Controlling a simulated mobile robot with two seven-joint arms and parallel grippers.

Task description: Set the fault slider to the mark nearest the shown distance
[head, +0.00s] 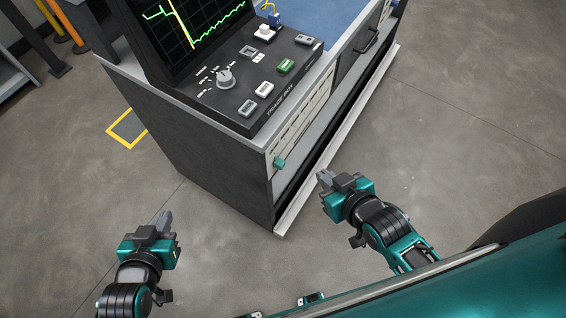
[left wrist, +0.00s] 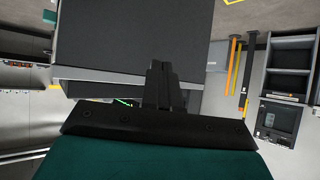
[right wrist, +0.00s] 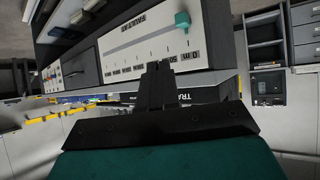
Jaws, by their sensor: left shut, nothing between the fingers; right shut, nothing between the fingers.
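The fault slider's teal knob (head: 279,163) sits at the near corner end of a pale scale strip (head: 303,117) on the bench front. In the right wrist view the knob (right wrist: 182,20) is beside the "0 m" end of the strip, which is lettered "FAULT AT". The screen (head: 190,24) shows a green trace with an orange line; its top is cut off and no distance is readable. My right gripper (head: 324,178) is shut and empty, right of the knob and apart from it. My left gripper (head: 163,219) is shut and empty, left of the bench.
The console (head: 236,88) on the bench carries a rotary knob (head: 225,79) and several buttons, including a green one (head: 286,66). A pale ledge (head: 340,140) runs along the bench foot. A dark drawer front (head: 358,58) with a handle lies further along. The floor around is clear.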

